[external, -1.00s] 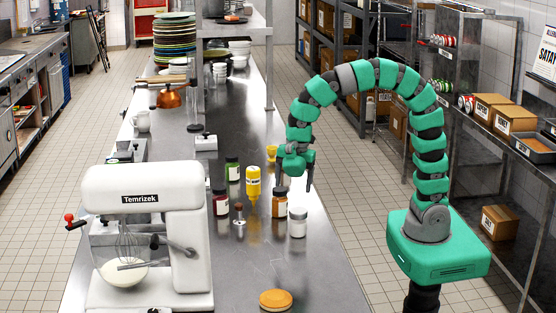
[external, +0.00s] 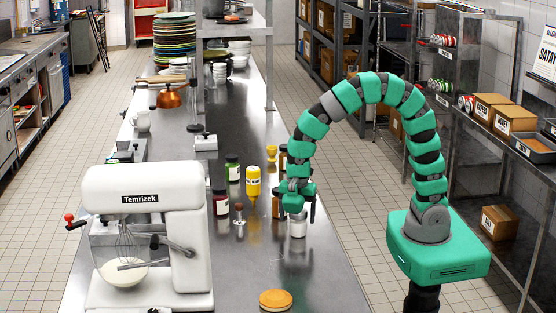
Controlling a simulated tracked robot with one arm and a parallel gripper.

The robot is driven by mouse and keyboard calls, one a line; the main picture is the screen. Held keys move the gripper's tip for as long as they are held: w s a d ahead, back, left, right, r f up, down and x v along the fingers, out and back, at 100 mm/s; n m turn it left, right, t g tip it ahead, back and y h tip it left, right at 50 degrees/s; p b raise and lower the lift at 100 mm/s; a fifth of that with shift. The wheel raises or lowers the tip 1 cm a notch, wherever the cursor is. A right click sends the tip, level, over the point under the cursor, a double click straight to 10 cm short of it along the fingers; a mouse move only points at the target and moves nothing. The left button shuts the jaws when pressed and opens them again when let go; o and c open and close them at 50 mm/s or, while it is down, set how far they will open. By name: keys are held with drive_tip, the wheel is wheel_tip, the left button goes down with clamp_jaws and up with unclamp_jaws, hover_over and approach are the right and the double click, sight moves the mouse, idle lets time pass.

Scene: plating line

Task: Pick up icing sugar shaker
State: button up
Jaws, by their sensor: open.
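A small pale white-grey container (external: 298,228), which looks like the icing sugar shaker, stands upright near the right edge of the steel counter. My gripper (external: 298,214) points down over it with the jaws open. The green wrist and fingers cover the container's top. I cannot tell whether the fingers touch it or how far down its sides they reach.
An amber jar (external: 277,206) stands close on the left, partly behind my gripper. An orange-lidded item (external: 275,299) lies in front, with clear counter between.

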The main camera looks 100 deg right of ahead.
sight(298, 225)
drive_tip(key=f, duration=0.4)
drive_tip(key=shift+s+f, duration=0.2)
drive_tip(key=shift+f, duration=0.05)
drive_tip(key=c, duration=1.1)
drive_tip(key=shift+c, duration=0.2)
drive_tip(key=shift+r, duration=0.15)
drive_tip(key=shift+w+r, duration=0.1)
drive_tip(key=shift+r, duration=1.55)
drive_tip(key=s+r, duration=0.1)
drive_tip(key=s, duration=1.5)
drive_tip(key=shift+a+r, duration=0.25)
drive_tip(key=shift+a, duration=0.15)
